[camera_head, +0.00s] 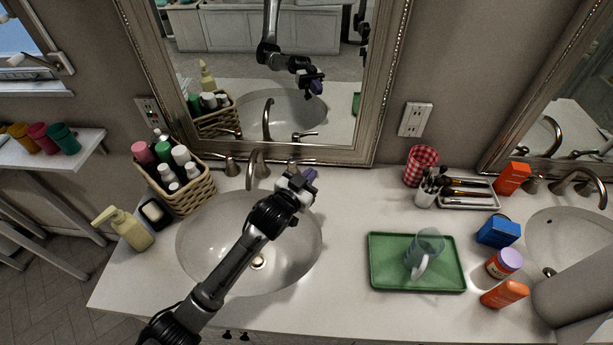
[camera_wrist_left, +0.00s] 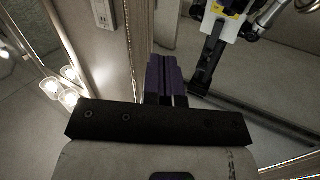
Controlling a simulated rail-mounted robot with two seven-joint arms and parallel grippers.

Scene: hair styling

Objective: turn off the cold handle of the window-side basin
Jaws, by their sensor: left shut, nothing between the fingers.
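The window-side basin (camera_head: 205,255) is the white oval sink at the left of the counter. Its curved bronze faucet (camera_head: 252,168) stands at the back rim, with one handle (camera_head: 231,166) to the left of the spout. The area right of the spout is largely covered by my left gripper (camera_head: 310,175), so I cannot make out the other handle's position clearly. The left gripper has purple fingertips, shut and empty, above the basin's back right rim near the mirror. Its shut fingers also show in the left wrist view (camera_wrist_left: 162,80).
A wicker basket (camera_head: 190,195) of bottles, a soap dish (camera_head: 153,213) and a yellow pump bottle (camera_head: 125,228) stand left of the basin. A framed mirror (camera_head: 330,110) rises close behind. A green tray (camera_head: 390,275) with a glass mug (camera_head: 425,250) lies to the right.

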